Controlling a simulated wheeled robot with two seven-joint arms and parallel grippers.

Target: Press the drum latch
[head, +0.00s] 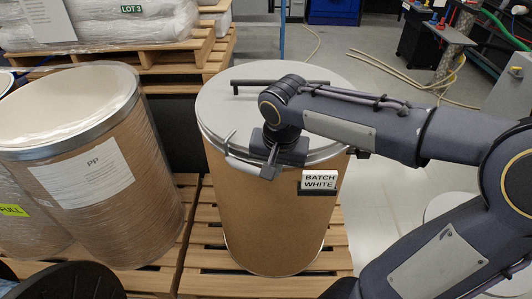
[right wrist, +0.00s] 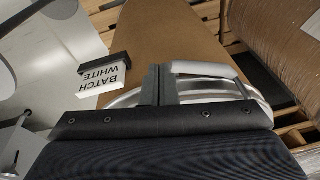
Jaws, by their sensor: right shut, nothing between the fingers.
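The brown fibre drum (head: 262,220) stands upright with a grey lid (head: 225,95) and a metal rim band. The latch, a light grey lever (head: 245,168), lies along the front of the band; it also shows in the right wrist view (right wrist: 205,70). My right gripper (head: 269,172) is at the lever's right end, shut and empty. In the right wrist view its closed fingertips (right wrist: 160,70) are right beside the lever's end; whether they touch it is unclear. My left gripper is not in view.
A white "BATCH WHITE" sign (head: 320,180) sits on the drum's front right, close to my right gripper. A black bar handle (head: 268,83) crosses the lid. An open drum (head: 140,205) labelled PP stands left. Pallets (head: 205,235) lie underneath; hoses cross the floor behind.

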